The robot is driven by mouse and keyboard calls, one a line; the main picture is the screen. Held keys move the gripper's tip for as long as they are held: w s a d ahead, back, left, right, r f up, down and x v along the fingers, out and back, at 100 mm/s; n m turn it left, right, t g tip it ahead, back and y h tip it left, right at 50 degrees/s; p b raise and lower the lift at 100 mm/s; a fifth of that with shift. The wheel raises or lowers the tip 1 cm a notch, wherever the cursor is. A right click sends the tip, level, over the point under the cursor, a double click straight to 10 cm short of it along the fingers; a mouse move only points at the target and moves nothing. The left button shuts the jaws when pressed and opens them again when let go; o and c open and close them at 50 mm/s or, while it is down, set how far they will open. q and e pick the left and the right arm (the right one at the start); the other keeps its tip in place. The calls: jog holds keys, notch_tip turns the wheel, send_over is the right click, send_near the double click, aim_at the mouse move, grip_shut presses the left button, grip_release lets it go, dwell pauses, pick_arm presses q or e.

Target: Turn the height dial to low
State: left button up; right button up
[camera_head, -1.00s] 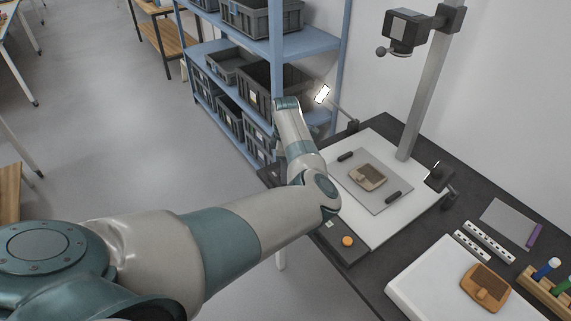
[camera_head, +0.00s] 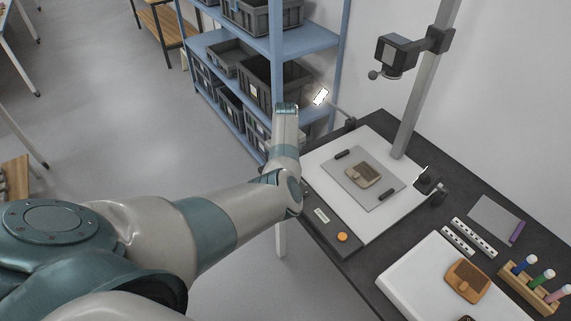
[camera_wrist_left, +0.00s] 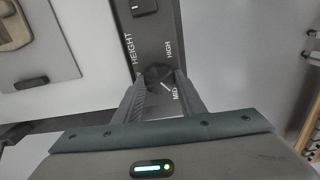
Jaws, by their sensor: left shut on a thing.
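The height dial (camera_wrist_left: 157,73) is a small dark knob on a dark panel (camera_wrist_left: 152,35) in the left wrist view. White labels HEIGHT, HIGH and MID stand around it. A light line on the knob points toward MID. In the head view the dial and the left fingertips are hidden by my arm. My right gripper is not in view.
The panel edges a white stand base (camera_head: 395,213) with a grey plate (camera_head: 390,193) bearing a sherd (camera_head: 363,175). An orange button (camera_head: 342,237) sits near the panel's end. A post carries a camera (camera_head: 394,54) above. Lamps (camera_head: 320,97) flank it. A blue shelf (camera_head: 308,39) stands behind.

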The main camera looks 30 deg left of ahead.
pick_arm(q)
jog(key=m+p, duration=0.1)
jog(key=m, duration=0.1)
jog(key=shift+r+m+p, duration=0.2)
jog(key=shift+m+p, duration=0.1)
jog(key=shift+m, duration=0.1)
jog(key=m+p, duration=0.1)
jog(key=m, duration=0.2)
jog(key=shift+m+p, duration=0.3)
jog(key=shift+p, duration=0.1)
jog(key=m+p, duration=0.1)
jog(key=m, duration=0.1)
jog(key=shift+m, duration=0.4)
jog(key=m+p, duration=0.1)
jog(key=m, duration=0.2)
jog(key=shift+f, duration=0.1)
jog(key=m, duration=0.7)
jog(key=shift+p, duration=0.4)
jog(key=m, duration=0.5)
jog(key=shift+w+m, duration=0.1)
jog(key=shift+m, duration=0.3)
